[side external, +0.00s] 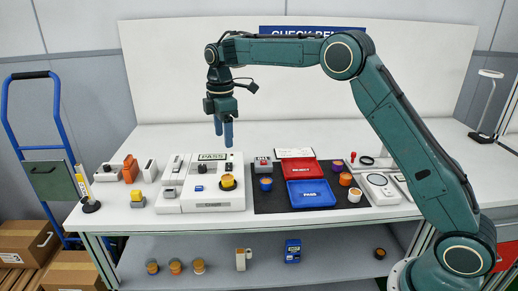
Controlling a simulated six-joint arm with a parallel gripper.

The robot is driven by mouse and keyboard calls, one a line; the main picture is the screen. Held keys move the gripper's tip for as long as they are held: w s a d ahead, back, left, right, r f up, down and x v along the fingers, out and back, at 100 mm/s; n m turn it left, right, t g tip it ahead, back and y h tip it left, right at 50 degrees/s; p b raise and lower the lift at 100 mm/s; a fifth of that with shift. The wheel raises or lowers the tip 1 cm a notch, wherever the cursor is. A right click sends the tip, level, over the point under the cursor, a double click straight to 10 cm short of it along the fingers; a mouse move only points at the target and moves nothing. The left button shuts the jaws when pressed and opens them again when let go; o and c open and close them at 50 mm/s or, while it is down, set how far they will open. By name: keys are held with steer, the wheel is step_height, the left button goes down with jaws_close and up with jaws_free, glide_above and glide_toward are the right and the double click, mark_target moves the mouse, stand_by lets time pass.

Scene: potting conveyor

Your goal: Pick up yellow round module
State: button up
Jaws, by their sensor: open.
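My gripper (224,134) points straight down with its blue fingers apart and empty. It hangs in the air above the white test unit (205,203), whose screen reads PASS. A round module with a yellow-orange top (228,181) sits on the right part of the test unit, below and slightly right of the fingertips, not touching them. On the dark mat stand other round modules: a blue one with an orange top (266,184), an orange one (345,179) and a white one with an orange top (354,195). At this size I cannot tell which are truly yellow.
A red REJECT tray (299,169) and a blue PASS tray (311,194) lie on the mat. A small grey device (263,164) stands beside them. White and orange blocks (130,169) are at left. The lower shelf (330,255) holds several round modules and a blue device (292,251).

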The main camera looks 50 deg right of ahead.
glide_above(228, 180)
steer(key=shift+w+f, duration=0.2)
steer(key=shift+f, duration=4.1)
steer(key=shift+s+f, duration=0.1)
steer(key=shift+f, duration=2.5)
steer(key=c, duration=1.1)
steer(key=shift+c, duration=0.2)
steer(key=shift+r, duration=0.15)
step_height(228, 180, up, 20)
